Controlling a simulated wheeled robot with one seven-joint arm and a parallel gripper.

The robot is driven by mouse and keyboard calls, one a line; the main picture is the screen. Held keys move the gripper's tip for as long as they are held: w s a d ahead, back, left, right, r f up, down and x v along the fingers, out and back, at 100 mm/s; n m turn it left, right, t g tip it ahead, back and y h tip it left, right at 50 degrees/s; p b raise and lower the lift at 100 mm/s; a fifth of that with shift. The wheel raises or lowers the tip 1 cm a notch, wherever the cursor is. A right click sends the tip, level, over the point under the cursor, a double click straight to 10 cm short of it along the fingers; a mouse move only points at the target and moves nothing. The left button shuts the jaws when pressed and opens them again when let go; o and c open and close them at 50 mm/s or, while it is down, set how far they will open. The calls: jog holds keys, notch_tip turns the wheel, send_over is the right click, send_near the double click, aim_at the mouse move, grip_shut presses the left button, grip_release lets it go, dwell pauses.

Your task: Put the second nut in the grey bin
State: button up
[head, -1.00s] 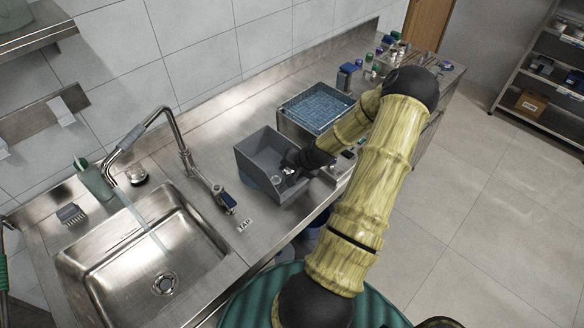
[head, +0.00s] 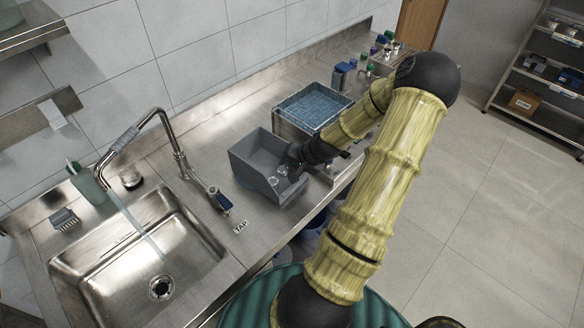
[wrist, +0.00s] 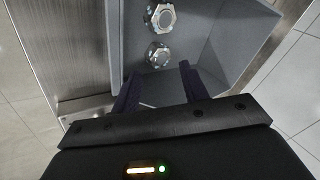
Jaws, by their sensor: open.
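The grey bin (head: 257,160) stands on the steel counter, and its wall also shows in the wrist view (wrist: 225,30). Two shiny metal nuts lie inside it: one nut (wrist: 162,16) near the top of the wrist view, the other nut (wrist: 158,55) just below it. My gripper (wrist: 157,80) is open over the bin's near edge. Its fingers are apart, with nothing between them, and the lower nut is just beyond the fingertips.
A blue mesh basket (head: 313,107) stands behind the bin. The sink (head: 135,260) and its tap (head: 178,150) are to the left. Small bottles (head: 345,72) stand farther along the counter.

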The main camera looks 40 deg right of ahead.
jog(key=v, duration=0.7)
jog(key=shift+d+b, duration=0.3)
jog(key=shift+w, duration=0.1)
jog(key=shift+s, duration=0.25)
jog(key=shift+w+a, duration=0.15)
jog(key=shift+a, duration=0.05)
jog(key=a+r+n+g, duration=0.2)
jog(key=a+n+g, duration=0.3)
jog(key=a, duration=1)
jog(key=s+a+r+n, duration=0.2)
jog(key=a+r+n, duration=0.1)
jog(key=a, duration=0.4)
jog(key=s+a+r+n, duration=0.2)
jog(key=a+r+n, duration=0.1)
jog(key=a, duration=0.4)
jog(key=shift+s+r+n+t, duration=0.3)
jog(key=shift+s+r+t, duration=0.1)
jog(key=shift+r, duration=0.05)
